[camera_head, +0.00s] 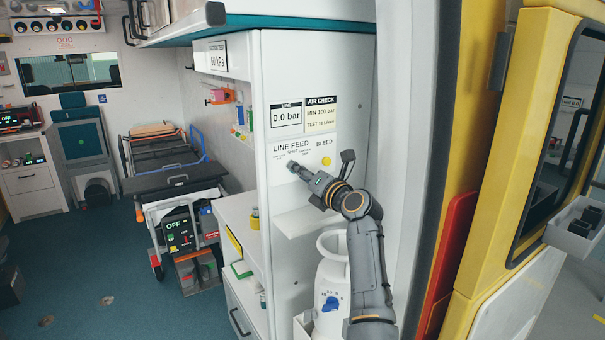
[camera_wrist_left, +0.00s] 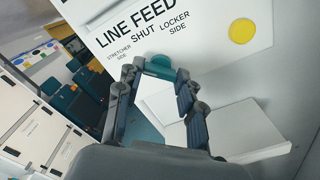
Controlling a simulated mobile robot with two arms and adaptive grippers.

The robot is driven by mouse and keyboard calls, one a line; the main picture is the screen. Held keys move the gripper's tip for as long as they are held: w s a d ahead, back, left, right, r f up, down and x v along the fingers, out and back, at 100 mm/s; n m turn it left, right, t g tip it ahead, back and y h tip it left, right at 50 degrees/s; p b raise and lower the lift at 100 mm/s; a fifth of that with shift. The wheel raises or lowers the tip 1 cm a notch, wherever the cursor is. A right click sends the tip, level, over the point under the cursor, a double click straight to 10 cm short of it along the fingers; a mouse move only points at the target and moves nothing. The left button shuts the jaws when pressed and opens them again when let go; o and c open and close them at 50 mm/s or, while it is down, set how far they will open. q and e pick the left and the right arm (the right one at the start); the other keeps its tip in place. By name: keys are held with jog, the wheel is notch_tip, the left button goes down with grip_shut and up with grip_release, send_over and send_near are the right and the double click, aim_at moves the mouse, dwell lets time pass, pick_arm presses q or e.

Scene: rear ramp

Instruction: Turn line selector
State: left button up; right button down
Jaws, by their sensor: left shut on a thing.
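The LINE FEED panel (camera_head: 300,150) is on the white cabinet wall. In the left wrist view its label (camera_wrist_left: 145,38) reads STRETCHER SIDE, SHUT and LOCKER SIDE. A teal line selector knob (camera_wrist_left: 160,67) shows just below SHUT, between the fingertips. My left gripper (camera_head: 293,166) reaches in from the right and is shut on the selector; in the head view it hides the knob. Its two fingers (camera_wrist_left: 157,88) stand on either side of the knob in the wrist view. The LINE display (camera_head: 286,115) reads 0.0 bar. My right gripper is not in view.
A yellow BLEED button (camera_head: 327,161) is right of the selector. A white shelf (camera_head: 298,222) sticks out below, with a white cylinder (camera_head: 331,268) under it. A stretcher (camera_head: 172,180) stands at the left. The yellow door frame (camera_head: 490,170) rises at the right.

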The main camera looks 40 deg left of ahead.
pick_arm(q)
jog(key=shift+r, duration=0.45)
jog(key=o, duration=0.9)
jog(key=shift+o, duration=1.3)
jog(key=shift+f, duration=0.2)
notch_tip(320, 180, up, 10)
jog(key=shift+r, duration=0.1)
